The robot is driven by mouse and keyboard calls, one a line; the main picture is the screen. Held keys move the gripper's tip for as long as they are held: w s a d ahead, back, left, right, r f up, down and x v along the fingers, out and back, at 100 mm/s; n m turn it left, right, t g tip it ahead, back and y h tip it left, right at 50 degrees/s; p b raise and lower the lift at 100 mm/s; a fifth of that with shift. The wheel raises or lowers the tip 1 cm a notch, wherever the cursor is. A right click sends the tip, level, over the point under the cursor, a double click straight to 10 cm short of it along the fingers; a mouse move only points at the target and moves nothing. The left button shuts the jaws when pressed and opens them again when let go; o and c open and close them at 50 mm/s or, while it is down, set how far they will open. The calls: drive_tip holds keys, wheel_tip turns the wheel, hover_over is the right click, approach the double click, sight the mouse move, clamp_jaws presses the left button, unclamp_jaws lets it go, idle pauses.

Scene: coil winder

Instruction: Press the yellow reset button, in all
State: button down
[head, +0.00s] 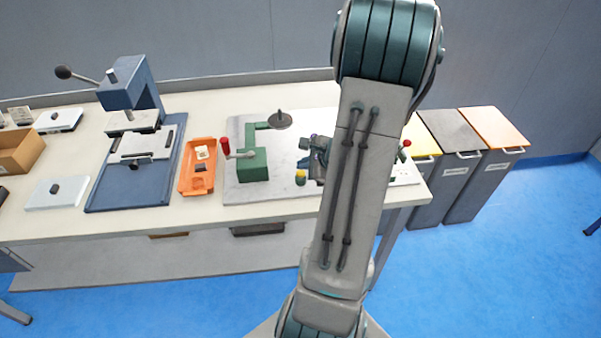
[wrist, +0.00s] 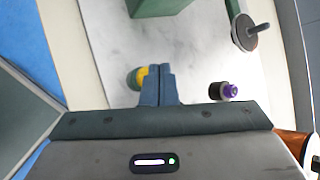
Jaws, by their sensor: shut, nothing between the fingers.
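The yellow button (head: 300,177) is a small yellow knob with a green part below it, near the front edge of the grey plate. In the wrist view the yellow button (wrist: 134,77) shows just left of the fingertips and is partly hidden by them. My gripper (wrist: 160,70) is shut and empty, with its blue-grey fingers together beside or over the button. I cannot tell whether they touch it. In the head view my gripper (head: 311,165) is partly hidden behind my arm.
A green winder with a red-handled crank (head: 252,165) stands on the grey plate (head: 240,195), left of the button. A dark disc on a spindle (head: 280,120) stands behind. A purple-and-black knob (wrist: 230,90) lies right of my fingers. An orange tray (head: 198,185) is further left.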

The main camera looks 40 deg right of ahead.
sight(304, 175)
drive_tip(key=shift+f+b, duration=0.4)
drive_tip(key=shift+b, duration=0.1)
drive_tip(key=shift+f+b, duration=0.5)
drive_tip(key=shift+b, duration=0.15)
idle(0.6)
drive_tip(key=shift+r, duration=0.1)
idle(0.3)
drive_tip(key=shift+r+p, duration=0.6)
drive_tip(key=shift+r, duration=0.2)
drive_tip(key=shift+r+p, duration=1.75)
drive_tip(key=shift+r, duration=0.85)
drive_tip(key=shift+f, duration=0.1)
